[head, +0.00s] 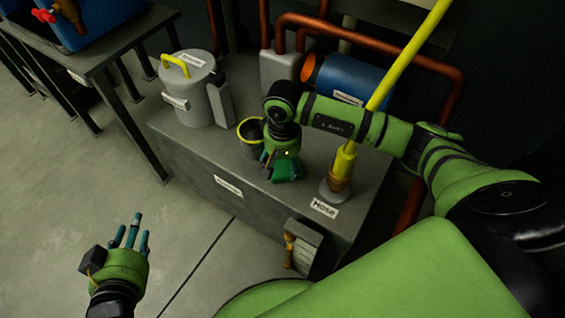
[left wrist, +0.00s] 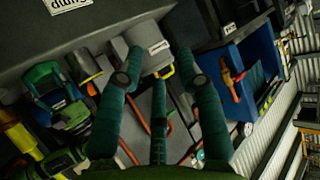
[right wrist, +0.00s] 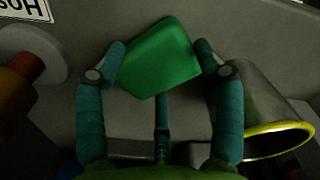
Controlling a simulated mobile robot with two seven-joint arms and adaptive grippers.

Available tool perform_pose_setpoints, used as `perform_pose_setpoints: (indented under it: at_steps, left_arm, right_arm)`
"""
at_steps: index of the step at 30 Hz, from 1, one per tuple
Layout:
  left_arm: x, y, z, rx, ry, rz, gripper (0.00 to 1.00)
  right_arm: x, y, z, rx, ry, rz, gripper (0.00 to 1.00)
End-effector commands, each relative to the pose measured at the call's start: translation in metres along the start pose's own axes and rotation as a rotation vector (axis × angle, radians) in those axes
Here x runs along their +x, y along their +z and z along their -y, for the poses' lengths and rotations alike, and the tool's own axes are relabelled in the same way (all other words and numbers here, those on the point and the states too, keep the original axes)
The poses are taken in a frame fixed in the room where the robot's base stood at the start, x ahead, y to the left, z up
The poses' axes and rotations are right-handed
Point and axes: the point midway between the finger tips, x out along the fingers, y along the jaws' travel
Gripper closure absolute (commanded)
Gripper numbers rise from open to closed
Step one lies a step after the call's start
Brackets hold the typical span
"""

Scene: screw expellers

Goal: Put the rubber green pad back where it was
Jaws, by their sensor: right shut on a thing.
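The green pad (right wrist: 158,58) is a flat, bright green piece held between the fingertips of my right gripper (right wrist: 160,75) in the right wrist view. In the head view my right gripper (head: 281,166) is over the grey bench top, and the pad (head: 286,168) shows at its fingers. I cannot tell whether the pad touches the bench. My left gripper (head: 128,232) is open and empty, over the floor to the left of the bench. Its spread fingers also show in the left wrist view (left wrist: 160,85).
A bucket with a yellow rim (head: 247,132) stands just left of my right gripper. A hose fitting (head: 339,181) with a yellow pipe stands to its right. A grey canister (head: 194,100) and a blue drum (head: 350,78) are behind. The bench's front strip (head: 225,160) looks clear.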

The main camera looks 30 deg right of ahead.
Motion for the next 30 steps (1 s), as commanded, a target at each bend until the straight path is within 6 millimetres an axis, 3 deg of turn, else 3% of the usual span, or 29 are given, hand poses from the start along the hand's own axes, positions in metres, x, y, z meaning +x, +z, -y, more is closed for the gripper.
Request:
perform_pose_setpoints:
  at_steps: [4, 5, 6, 20, 30]
  left_arm:
    - [0.0, 0.0, 0.0, 0.0, 0.0, 0.001, 0.63]
    - [0.0, 0.0, 0.0, 0.0, 0.0, 0.001, 0.63]
    - [0.0, 0.0, 0.0, 0.0, 0.0, 0.002, 0.63]
    - [-0.001, 0.003, 0.001, -0.001, 0.0, 0.02, 0.63]
    - [-0.022, 0.07, 0.012, -0.026, -0.02, 0.366, 0.63]
  right_arm:
    - [0.0, 0.0, 0.0, -0.001, -0.001, 0.0, 0.57]
    - [0.0, 0.0, 0.0, -0.001, -0.001, 0.0, 0.19]
    - [0.0, 0.0, 0.0, -0.001, 0.0, 0.0, 0.08]
    - [-0.005, 0.0, 0.0, -0.001, -0.001, -0.001, 0.08]
    - [-0.054, -0.001, 0.0, -0.002, -0.001, -0.004, 0.08]
